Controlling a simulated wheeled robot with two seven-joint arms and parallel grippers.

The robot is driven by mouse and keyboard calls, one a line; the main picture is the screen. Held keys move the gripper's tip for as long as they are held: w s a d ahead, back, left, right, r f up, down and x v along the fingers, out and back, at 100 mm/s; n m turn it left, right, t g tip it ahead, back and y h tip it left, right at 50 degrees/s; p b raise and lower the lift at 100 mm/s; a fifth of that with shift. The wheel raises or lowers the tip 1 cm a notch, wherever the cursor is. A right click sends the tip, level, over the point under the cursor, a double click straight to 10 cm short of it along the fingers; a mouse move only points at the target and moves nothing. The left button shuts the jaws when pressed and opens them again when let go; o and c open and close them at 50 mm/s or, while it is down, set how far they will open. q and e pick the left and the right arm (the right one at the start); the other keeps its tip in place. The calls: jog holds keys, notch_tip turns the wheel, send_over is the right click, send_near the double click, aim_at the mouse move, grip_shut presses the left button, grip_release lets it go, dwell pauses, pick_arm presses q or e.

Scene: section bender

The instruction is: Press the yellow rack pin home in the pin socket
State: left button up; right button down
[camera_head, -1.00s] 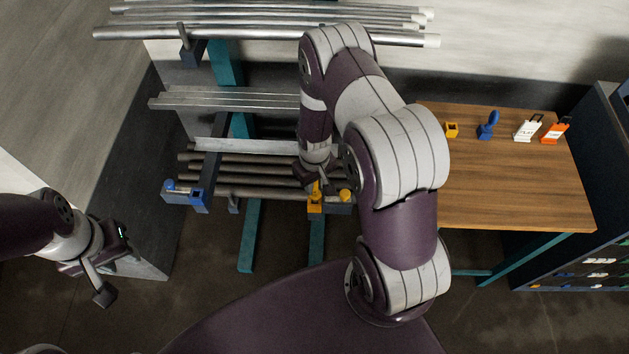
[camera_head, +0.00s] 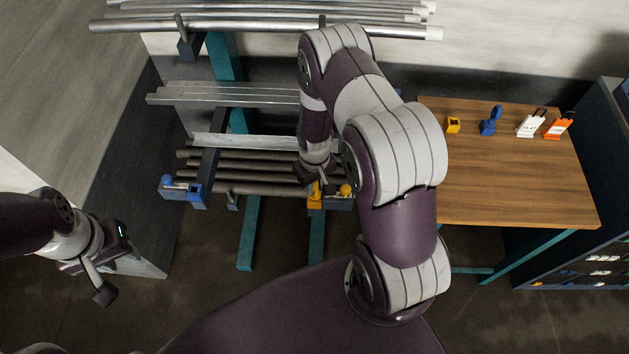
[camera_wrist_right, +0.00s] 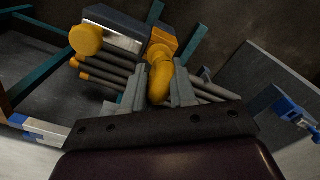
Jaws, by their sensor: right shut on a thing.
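The yellow rack pin (camera_wrist_right: 159,80) has a curved handle and sits between the two fingers of my right gripper (camera_wrist_right: 158,92). That gripper is shut on it. Its far end meets the yellow pin socket (camera_wrist_right: 163,40) on the rack. How deep it sits is hidden by the handle. In the head view my right gripper (camera_head: 314,182) is just above the yellow socket (camera_head: 314,204), largely hidden by my own arm. My left gripper (camera_head: 104,290) hangs at the left, away from the rack; its finger gap is not clear.
A yellow knob (camera_head: 346,190) stands right beside the socket. A blue socket (camera_head: 194,194) is at the rack's left end. Bars (camera_head: 245,174) lie on the rack. A wooden table (camera_head: 510,190) at right holds a yellow block (camera_head: 453,125), a blue pin (camera_head: 490,122) and padlock-like tags (camera_head: 531,124).

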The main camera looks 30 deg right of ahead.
jog(key=shift+f+b, duration=0.35)
jog(key=shift+f, duration=0.15)
jog(key=c, duration=0.8)
grip_release()
jog(key=shift+r, duration=0.15)
notch_tip(320, 180, up, 12)
jog(key=shift+r+b, duration=0.25)
jog(key=shift+b, duration=0.7)
jog(key=shift+m+t, duration=0.4)
jog(key=shift+t, duration=0.3)
jog(key=s+a+r, duration=0.1)
jog(key=s+r, duration=0.1)
jog(key=s, duration=0.1)
jog(key=s+a+r, duration=0.2)
jog(key=s+r, duration=0.1)
jog(key=s+a+r+b, duration=0.1)
jog(key=s+a+r, duration=0.1)
jog(key=s+r, duration=0.1)
jog(key=shift+a, duration=0.1)
